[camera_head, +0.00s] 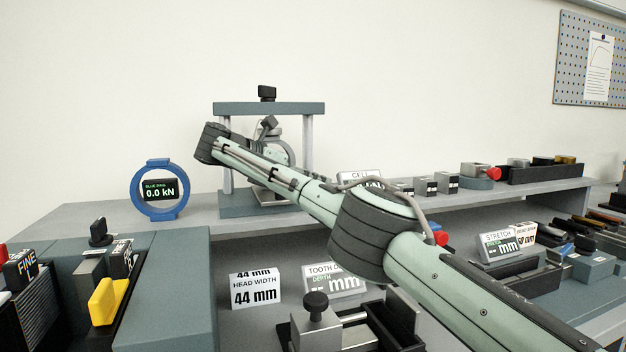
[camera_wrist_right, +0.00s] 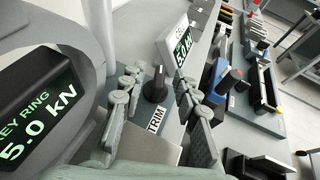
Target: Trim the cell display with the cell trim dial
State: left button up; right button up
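The cell trim dial (camera_wrist_right: 156,86) is a black knob on a grey base marked TRIM, seen in the right wrist view. My right gripper (camera_wrist_right: 158,76) is open, with its two fingers on either side of the dial; I cannot tell whether they touch it. The cell display (camera_wrist_right: 181,48) is a tilted white-framed box just beyond the dial, with green digits I cannot fully read. In the head view, the cell display (camera_head: 360,177) is mostly hidden behind my right arm, and the dial is hidden. My left gripper is not in view.
A grey ring with a readout (camera_wrist_right: 40,105) showing 5.0 kN stands close left of the right gripper. In the head view, a load frame (camera_head: 268,108) stands on the shelf behind my right arm. A blue ring (camera_head: 160,190) reading 0.0 kN stands left of it.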

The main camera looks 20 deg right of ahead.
jog(key=v, duration=1.2)
